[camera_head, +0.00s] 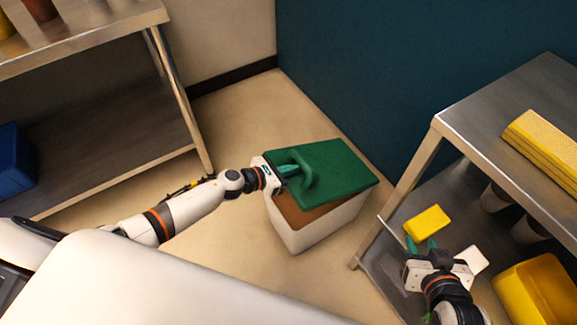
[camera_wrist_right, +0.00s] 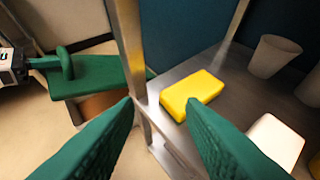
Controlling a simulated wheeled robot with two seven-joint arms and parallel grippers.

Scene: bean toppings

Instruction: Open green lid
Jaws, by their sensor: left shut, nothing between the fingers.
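The green lid (camera_head: 340,172) with its arched handle (camera_head: 308,168) sits over the back part of a white bin (camera_head: 318,228) on the floor. A brown strip (camera_head: 310,212) shows uncovered at the bin's front. My left gripper (camera_head: 297,170) is shut with its fingers at the handle, gripping nothing; I cannot tell whether they pass under the arch. The right wrist view also shows the lid (camera_wrist_right: 100,78). My right gripper (camera_head: 421,245) is open and empty by the right shelf unit, its green fingers spread in the right wrist view (camera_wrist_right: 160,103).
A steel shelf unit (camera_head: 470,120) on the right holds a yellow block (camera_head: 427,222), cups (camera_head: 530,229) and a yellow container (camera_head: 540,290). Another shelf unit (camera_head: 100,175) stands at the left with a blue box (camera_head: 14,165). A dark teal wall (camera_head: 400,60) is behind the bin.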

